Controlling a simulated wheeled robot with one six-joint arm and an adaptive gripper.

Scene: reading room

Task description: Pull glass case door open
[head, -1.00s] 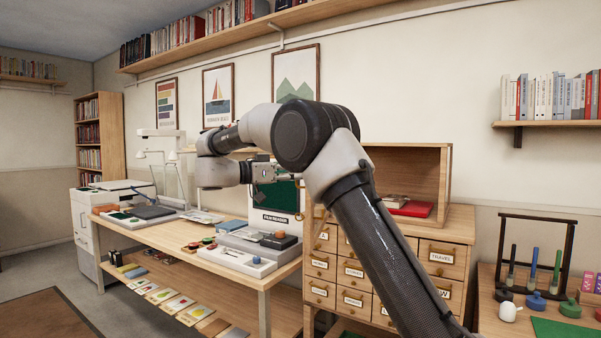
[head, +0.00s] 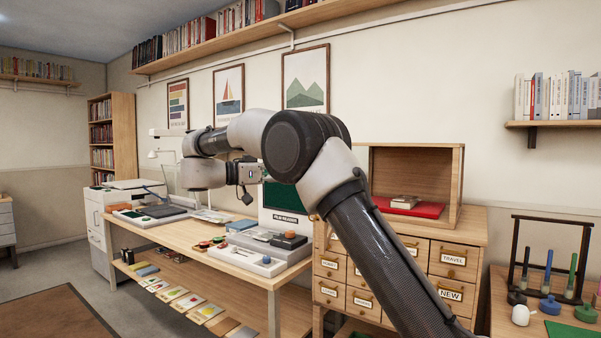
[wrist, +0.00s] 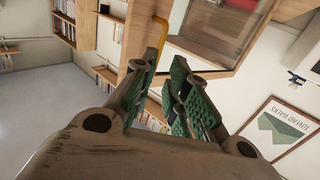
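The glass case (head: 459,190) is a wooden box on top of the drawer cabinet. A red cloth and small books show inside it, and my arm hides its left part. In the wrist view a wooden frame with a dark pane (wrist: 218,32), apparently the case door, is at the top. A yellow bar handle (wrist: 158,28) shows just beyond my left fingertip. My gripper (wrist: 168,66) has green pads set apart, with nothing seen held between them. In the head view my gripper (head: 247,180) is left of the case, partly hidden; contact with the handle is unclear.
The drawer cabinet (head: 402,246) stands under the case. A long table (head: 190,237) with a film reader (head: 284,218) and small items is to the left. A side table with a dark rack (head: 585,250) is at the right.

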